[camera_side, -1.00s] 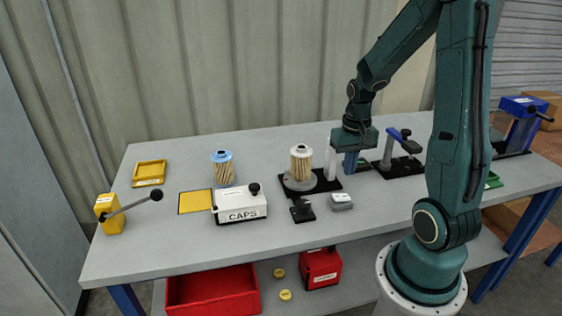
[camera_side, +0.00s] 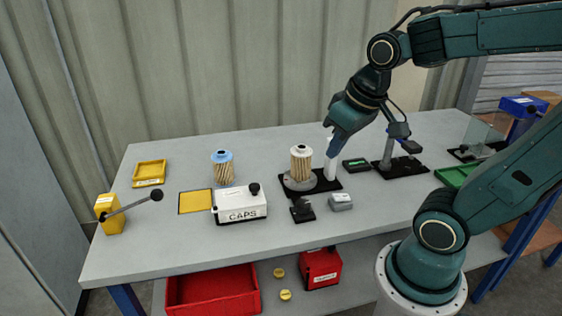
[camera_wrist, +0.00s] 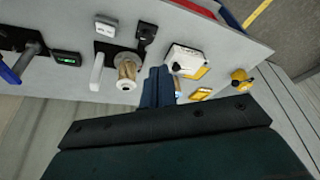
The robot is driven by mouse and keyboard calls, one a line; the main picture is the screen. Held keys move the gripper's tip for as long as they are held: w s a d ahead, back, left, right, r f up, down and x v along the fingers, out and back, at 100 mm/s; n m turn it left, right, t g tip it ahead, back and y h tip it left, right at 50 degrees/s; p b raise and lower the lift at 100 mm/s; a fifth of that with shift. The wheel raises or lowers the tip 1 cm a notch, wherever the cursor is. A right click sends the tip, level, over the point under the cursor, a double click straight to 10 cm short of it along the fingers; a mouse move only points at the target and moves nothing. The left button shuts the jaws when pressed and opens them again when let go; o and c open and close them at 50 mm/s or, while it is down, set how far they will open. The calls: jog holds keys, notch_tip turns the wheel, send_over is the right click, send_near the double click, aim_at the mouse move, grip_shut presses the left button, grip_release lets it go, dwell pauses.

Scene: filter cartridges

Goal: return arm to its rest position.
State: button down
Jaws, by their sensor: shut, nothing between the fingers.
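My gripper (camera_side: 335,150) is up in the air over the back of the bench, tilted downward, with its dark blue fingers together and nothing between them. The shut fingers also show in the wrist view (camera_wrist: 157,88). In the side view the fingers overlap the white post beside the white-capped filter cartridge (camera_side: 301,163); whether they touch is unclear, though the wrist view shows them apart from the cartridge (camera_wrist: 127,70). That cartridge stands upright on a round grey fixture (camera_side: 300,184). A blue-capped cartridge (camera_side: 222,168) stands further left, mostly hidden by the fingers in the wrist view.
On the bench are a white CAPS box (camera_side: 240,207), yellow tray (camera_side: 149,173), yellow lever device (camera_side: 111,214), small grey box (camera_side: 341,202), green-display unit (camera_side: 356,164) and black-based stand (camera_side: 402,168). A blue-topped machine (camera_side: 522,108) stands at right. A red bin (camera_side: 213,292) sits below.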

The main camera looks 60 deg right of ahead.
jog(key=s+a+r+n+t, duration=0.1)
jog(key=s+a+r+n, duration=0.1)
jog(key=s+a, duration=0.2)
jog(key=shift+a+r+y, duration=0.15)
jog(key=shift+r+y, duration=0.15)
jog(key=shift+y, duration=0.1)
